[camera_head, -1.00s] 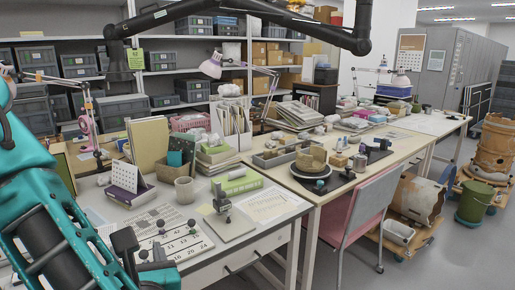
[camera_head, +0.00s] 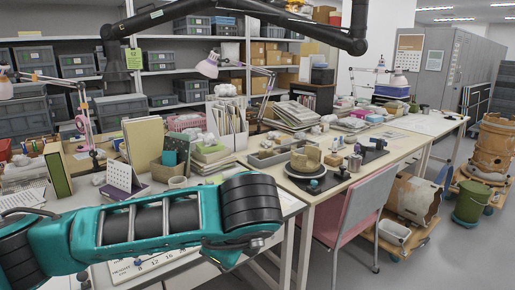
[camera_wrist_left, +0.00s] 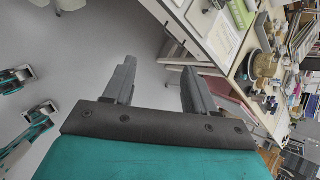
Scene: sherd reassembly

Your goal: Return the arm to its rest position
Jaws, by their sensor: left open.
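My teal and black left arm (camera_head: 150,225) lies across the lower left of the head view, in front of the near desk. My left gripper (camera_wrist_left: 158,78) shows in the left wrist view. Its two dark fingers stand apart with nothing between them, and grey floor shows behind them. In the head view I cannot make out its fingers. My right gripper is in neither current view.
The near desk (camera_head: 275,182) holds a purple desk calendar (camera_head: 122,178) and several books and boxes. A tan pot (camera_head: 306,158) sits on a turntable on the farther table. A pink and grey chair (camera_head: 350,215) stands in front. Open floor (camera_head: 440,255) lies at right.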

